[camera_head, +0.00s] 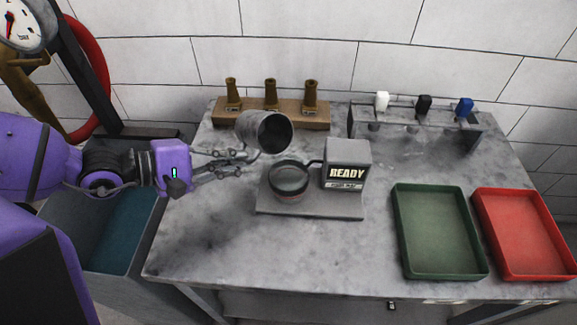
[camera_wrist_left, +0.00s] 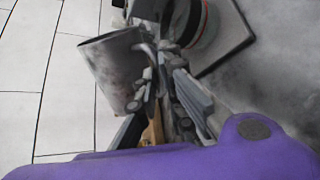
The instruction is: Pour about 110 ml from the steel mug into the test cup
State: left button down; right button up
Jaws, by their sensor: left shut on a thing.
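The steel mug (camera_head: 257,133) is tilted on its side above the table, its open mouth facing right and toward me. My left gripper (camera_head: 240,157) is shut on the mug, at its lower side. The mug also fills the upper left part of the left wrist view (camera_wrist_left: 117,66). The test cup (camera_head: 289,184) is a round clear cup with a dark rim and reddish band. It stands on the grey stand below and to the right of the mug, apart from it. I see no stream of liquid. My right gripper is not in view.
A box reading READY (camera_head: 346,164) stands beside the cup on the grey stand (camera_head: 318,206). Brass nozzles on a wooden block (camera_head: 290,120) stand behind. A rack with white, black and blue tops (camera_head: 426,117) is back right. Green (camera_head: 437,233) and red (camera_head: 528,236) trays lie right.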

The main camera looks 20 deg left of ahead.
pick_arm(q)
jog(key=shift+r, duration=0.1)
jog(key=shift+r+m+t+p, duration=0.15)
jog(key=shift+m+t+p, duration=0.2)
jog(key=shift+p, duration=0.25)
jog(key=shift+r+t, duration=0.1)
jog(key=shift+t, duration=0.15)
